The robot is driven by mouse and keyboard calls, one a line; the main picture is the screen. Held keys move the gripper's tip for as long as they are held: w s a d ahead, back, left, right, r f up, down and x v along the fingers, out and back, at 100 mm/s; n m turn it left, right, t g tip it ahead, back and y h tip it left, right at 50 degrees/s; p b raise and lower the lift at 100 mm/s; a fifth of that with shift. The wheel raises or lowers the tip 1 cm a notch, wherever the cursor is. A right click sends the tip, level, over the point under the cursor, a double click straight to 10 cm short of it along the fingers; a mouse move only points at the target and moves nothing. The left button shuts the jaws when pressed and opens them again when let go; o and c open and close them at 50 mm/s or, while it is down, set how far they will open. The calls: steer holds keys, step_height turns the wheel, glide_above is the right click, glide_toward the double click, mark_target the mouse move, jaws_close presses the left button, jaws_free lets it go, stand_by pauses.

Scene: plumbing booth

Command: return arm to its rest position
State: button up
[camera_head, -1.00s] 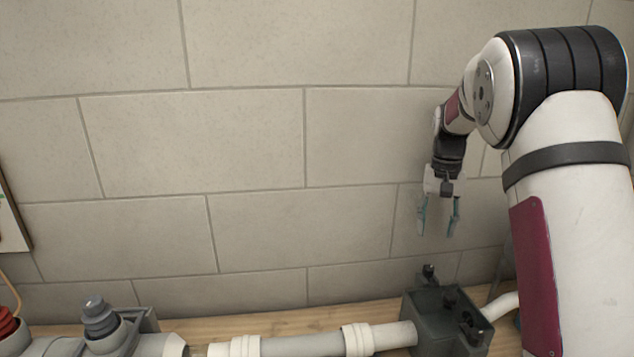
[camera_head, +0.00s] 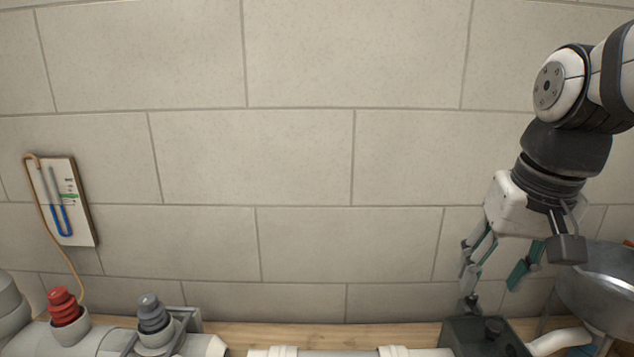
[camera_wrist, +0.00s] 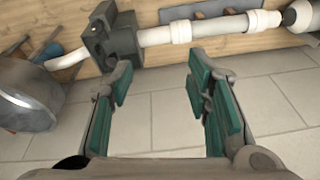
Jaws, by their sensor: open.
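My gripper (camera_head: 497,268) hangs at the right of the head view, pointing down, with its fingers spread and nothing between them. In the wrist view, my gripper (camera_wrist: 158,95) shows two green-padded fingers wide apart, with tiled surface visible between them. A dark grey block-shaped fixture (camera_head: 487,337) lies below the fingers in the head view. The fingers look apart from it, though the exact gap is hard to tell. The same fixture (camera_wrist: 112,38) appears beyond the left finger in the wrist view.
A metal basin (camera_head: 603,285) stands close to the right of my gripper. White pipe (camera_head: 300,352) runs along the wooden bench (camera_head: 320,335). A red plug (camera_head: 64,306) and a grey plug (camera_head: 151,308) stand at left. A gauge board (camera_head: 70,200) hangs on the wall. The middle is clear.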

steer(key=s+a+f+n, duration=0.1)
steer(key=s, duration=0.5)
steer(key=s+a+f+n+t, duration=0.1)
steer(key=s+a+f, duration=0.1)
steer(key=s, duration=0.5)
steer(key=shift+a+f+p, duration=0.3)
steer(key=shift+p, duration=0.05)
